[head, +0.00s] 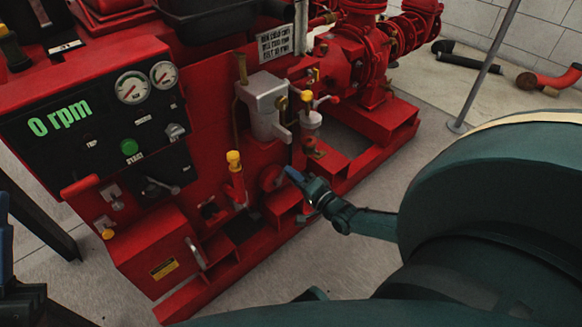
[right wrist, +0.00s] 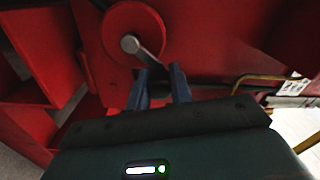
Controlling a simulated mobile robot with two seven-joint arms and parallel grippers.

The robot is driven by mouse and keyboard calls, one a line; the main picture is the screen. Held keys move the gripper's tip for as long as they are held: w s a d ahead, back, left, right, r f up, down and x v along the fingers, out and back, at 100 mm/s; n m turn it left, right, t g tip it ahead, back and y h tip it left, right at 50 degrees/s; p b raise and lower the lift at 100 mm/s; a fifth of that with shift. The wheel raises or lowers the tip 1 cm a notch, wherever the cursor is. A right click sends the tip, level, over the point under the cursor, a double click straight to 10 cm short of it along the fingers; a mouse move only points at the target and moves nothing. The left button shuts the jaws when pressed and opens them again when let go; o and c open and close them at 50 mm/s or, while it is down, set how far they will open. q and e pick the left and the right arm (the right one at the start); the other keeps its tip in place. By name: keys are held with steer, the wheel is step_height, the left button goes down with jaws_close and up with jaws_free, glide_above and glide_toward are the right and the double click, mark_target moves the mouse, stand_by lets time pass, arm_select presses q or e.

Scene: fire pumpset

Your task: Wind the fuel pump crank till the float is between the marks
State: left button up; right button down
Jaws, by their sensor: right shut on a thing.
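The fuel pump crank shows in the right wrist view as a red disc (right wrist: 120,22) with a grey hub and a short grey crank arm (right wrist: 149,57) running down to my fingers. In the head view the red disc (head: 270,177) sits low on the pumpset's side. My right gripper (head: 291,174) is at the crank, its blue fingers (right wrist: 162,75) shut on the crank's handle end, which they mostly hide. I cannot make out the float or its marks. Part of my left gripper (head: 4,212) shows at the left edge, cut off by the frame.
The control panel (head: 85,135) reads 0 rpm. A grey housing (head: 266,100) and a yellow-capped red post (head: 236,175) stand near the crank. The red base frame (head: 225,270) runs below. My right arm covers much of the right side. A grey pole (head: 488,65) stands behind it.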

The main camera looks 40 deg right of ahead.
steer(key=shift+d+f+m, duration=0.25)
steer(key=shift+f+m, duration=0.05)
steer(key=shift+m, duration=0.55)
steer(key=shift+d+f+m, duration=0.2)
steer(key=shift+f+m, duration=0.1)
steer(key=shift+m, duration=0.6)
steer(key=shift+d+f+m, duration=0.25)
steer(key=shift+f+m, duration=0.05)
steer(key=shift+m, duration=0.55)
arm_select(q)
steer(key=shift+f, duration=0.1)
arm_select(e)
steer(key=c, duration=1.3)
jaws_free()
steer(key=shift+o, duration=0.2)
arm_select(q)
steer(key=f+n+y+p, duration=0.1)
steer(key=n+y, duration=0.1)
steer(key=f+n+y+p, duration=0.3)
steer(key=f+n+y, duration=0.1)
steer(key=shift+w+d, duration=0.25)
steer(key=shift+w, duration=0.1)
arm_select(e)
steer(key=s+d, duration=0.1)
steer(key=s, duration=1.2)
